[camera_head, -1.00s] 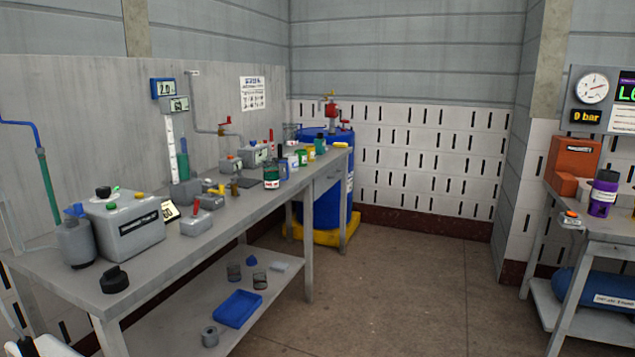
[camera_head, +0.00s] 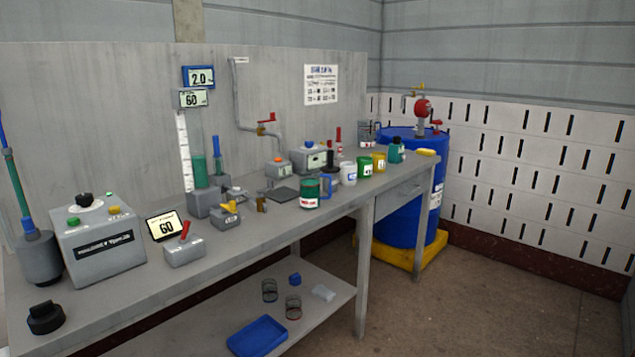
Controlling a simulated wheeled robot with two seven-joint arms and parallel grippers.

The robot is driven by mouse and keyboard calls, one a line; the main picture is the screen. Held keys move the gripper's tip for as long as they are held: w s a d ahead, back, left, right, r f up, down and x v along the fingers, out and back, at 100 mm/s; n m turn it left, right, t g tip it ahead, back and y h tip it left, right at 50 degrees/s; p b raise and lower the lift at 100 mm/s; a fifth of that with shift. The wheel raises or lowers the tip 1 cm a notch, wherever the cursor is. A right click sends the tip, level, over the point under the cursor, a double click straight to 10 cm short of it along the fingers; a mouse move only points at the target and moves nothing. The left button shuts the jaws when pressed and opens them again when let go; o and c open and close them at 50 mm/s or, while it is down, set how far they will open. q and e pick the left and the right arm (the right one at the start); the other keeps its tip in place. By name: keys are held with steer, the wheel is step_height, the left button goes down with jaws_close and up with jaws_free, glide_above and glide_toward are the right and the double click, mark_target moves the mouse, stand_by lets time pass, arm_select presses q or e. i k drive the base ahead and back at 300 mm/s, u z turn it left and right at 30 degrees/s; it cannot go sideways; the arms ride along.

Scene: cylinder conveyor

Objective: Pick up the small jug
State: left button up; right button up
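A small jug (camera_head: 311,192) with dark green contents, a white and red label and a blue handle on its right stands upright on the grey workbench (camera_head: 240,245), near its front edge. A clear vessel (camera_head: 366,133) stands farther back near the bench's far end; I cannot tell whether it is a jug too. Neither of my grippers is in the head view.
White (camera_head: 348,173), green (camera_head: 365,167) and yellow (camera_head: 379,162) cups stand right of the jug. A grey control box (camera_head: 100,245) and a red-levered block (camera_head: 184,250) stand left. A blue drum (camera_head: 408,215) stands beyond the bench. The floor in front is clear.

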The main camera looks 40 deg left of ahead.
mark_target(310, 177)
steer(key=u, duration=0.9)
steer(key=i, duration=1.05)
steer(key=u, duration=1.15)
